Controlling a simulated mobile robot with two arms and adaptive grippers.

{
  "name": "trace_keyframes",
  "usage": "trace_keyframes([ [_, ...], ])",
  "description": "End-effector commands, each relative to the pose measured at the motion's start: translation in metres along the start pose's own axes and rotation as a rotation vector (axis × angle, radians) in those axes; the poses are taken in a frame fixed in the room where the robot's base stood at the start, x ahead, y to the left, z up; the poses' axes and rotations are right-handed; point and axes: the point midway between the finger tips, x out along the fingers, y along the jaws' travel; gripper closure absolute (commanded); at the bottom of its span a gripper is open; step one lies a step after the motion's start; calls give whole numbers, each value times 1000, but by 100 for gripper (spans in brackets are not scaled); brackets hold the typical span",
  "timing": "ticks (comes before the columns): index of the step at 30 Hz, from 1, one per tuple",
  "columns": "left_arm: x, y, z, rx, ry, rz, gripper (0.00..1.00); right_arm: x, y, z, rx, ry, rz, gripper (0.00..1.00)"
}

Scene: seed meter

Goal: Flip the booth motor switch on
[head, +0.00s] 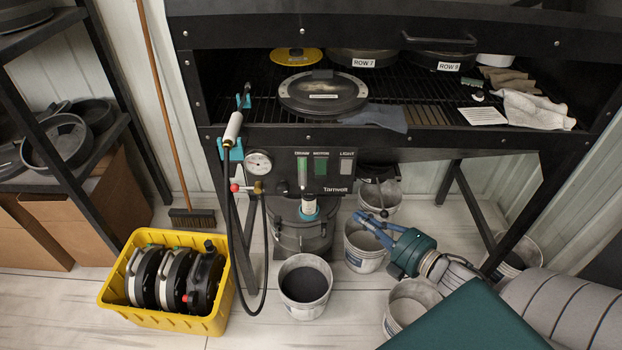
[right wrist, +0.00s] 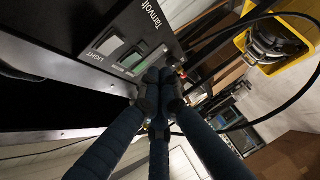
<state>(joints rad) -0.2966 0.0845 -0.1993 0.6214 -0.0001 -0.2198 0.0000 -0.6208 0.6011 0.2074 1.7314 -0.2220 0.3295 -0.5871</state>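The motor switch (head: 321,166) is a green rocker under the MOTOR label on the booth's dark control panel (head: 335,185). Its on or off position is hard to tell. It also shows as a green rocker in the right wrist view (right wrist: 132,60), just beyond my fingertips. My right gripper (head: 362,218) is below and right of the panel in the head view, with blue fingers pointing up and left. In the right wrist view its fingers (right wrist: 158,86) meet at the tips, with nothing seen between them. They partly cover the panel's edge. My left gripper is not in view.
A pale LIGHT switch (head: 346,166) sits right of the motor switch, and a drain control (head: 302,173) left of it. A pressure gauge (head: 259,163) and a black hose (head: 240,275) are further left. Buckets (head: 305,307) and a yellow crate (head: 208,325) stand below.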

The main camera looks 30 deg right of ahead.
Motion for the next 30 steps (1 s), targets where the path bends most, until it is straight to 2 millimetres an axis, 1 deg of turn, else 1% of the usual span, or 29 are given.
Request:
trace_keyframes([
  [1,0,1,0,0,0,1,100,1,15,-8,-34,27,19,100],
  [3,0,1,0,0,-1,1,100,1,28,-17,-68,56,39,100],
  [6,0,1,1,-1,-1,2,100,1,37,-23,-91,74,52,100],
  [16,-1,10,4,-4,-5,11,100,2,39,-24,-93,76,55,100],
  [19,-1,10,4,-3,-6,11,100,7,40,-24,-93,76,57,100],
  [23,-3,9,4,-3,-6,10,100,23,42,-25,-93,76,59,100],
  [30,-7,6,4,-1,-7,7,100,73,45,-29,-93,75,59,100],
])
